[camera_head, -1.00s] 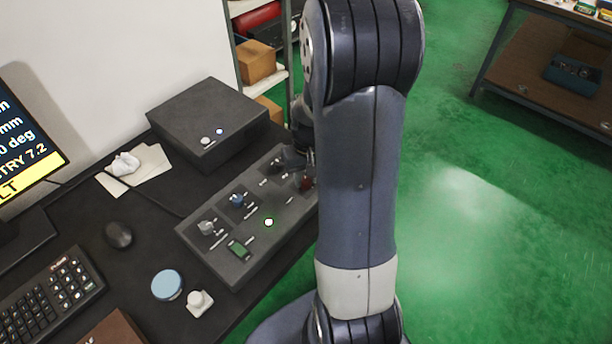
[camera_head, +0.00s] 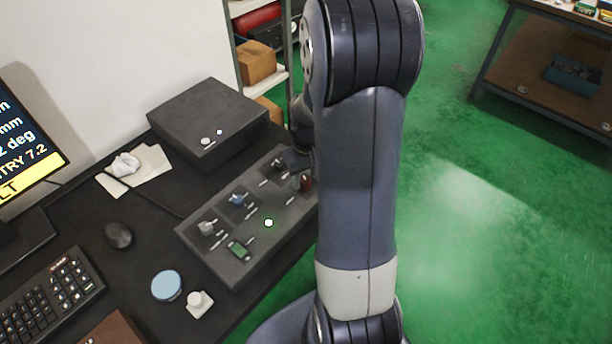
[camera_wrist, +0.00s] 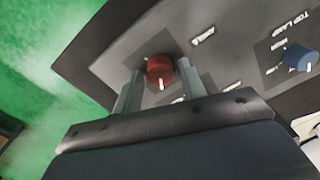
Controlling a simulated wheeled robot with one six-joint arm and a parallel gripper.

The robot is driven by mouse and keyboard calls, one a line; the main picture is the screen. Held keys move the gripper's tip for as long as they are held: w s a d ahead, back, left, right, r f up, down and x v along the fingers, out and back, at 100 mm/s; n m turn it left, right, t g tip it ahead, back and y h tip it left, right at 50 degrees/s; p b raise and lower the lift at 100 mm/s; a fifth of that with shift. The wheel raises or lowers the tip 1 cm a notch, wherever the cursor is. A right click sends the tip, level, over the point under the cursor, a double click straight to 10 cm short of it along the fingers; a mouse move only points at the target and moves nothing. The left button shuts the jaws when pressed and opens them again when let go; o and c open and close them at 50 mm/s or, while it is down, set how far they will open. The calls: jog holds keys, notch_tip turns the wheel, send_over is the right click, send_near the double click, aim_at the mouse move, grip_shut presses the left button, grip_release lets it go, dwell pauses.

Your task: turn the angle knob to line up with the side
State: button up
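The angle knob (camera_wrist: 160,70) is a red round knob beside the printed word ANGLE on a grey control panel (camera_head: 215,262). Its white pointer mark faces the lower edge of the wrist view. In the head view the red knob (camera_head: 306,182) shows at the panel's right end, partly behind my arm. My gripper (camera_wrist: 158,78) has one finger on each side of the knob, with narrow gaps that look clear of it. The monitor (camera_head: 25,140) at left shows a cut-off reading ending in "2 deg".
A blue knob (camera_wrist: 300,57) marked TOP LAMP sits right of the angle knob. The panel also has a grey knob (camera_head: 207,228), a green switch (camera_head: 239,249) and a lit lamp (camera_head: 268,223). A dark box (camera_head: 205,115) stands behind it. Green floor lies to the right.

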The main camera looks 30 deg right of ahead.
aim_at(308, 179)
jog(key=shift+o, duration=1)
notch_tip(308, 179, up, 11)
jog(key=p, duration=0.1)
jog(key=shift+d, duration=0.25)
jog(key=shift+f, duration=0.15)
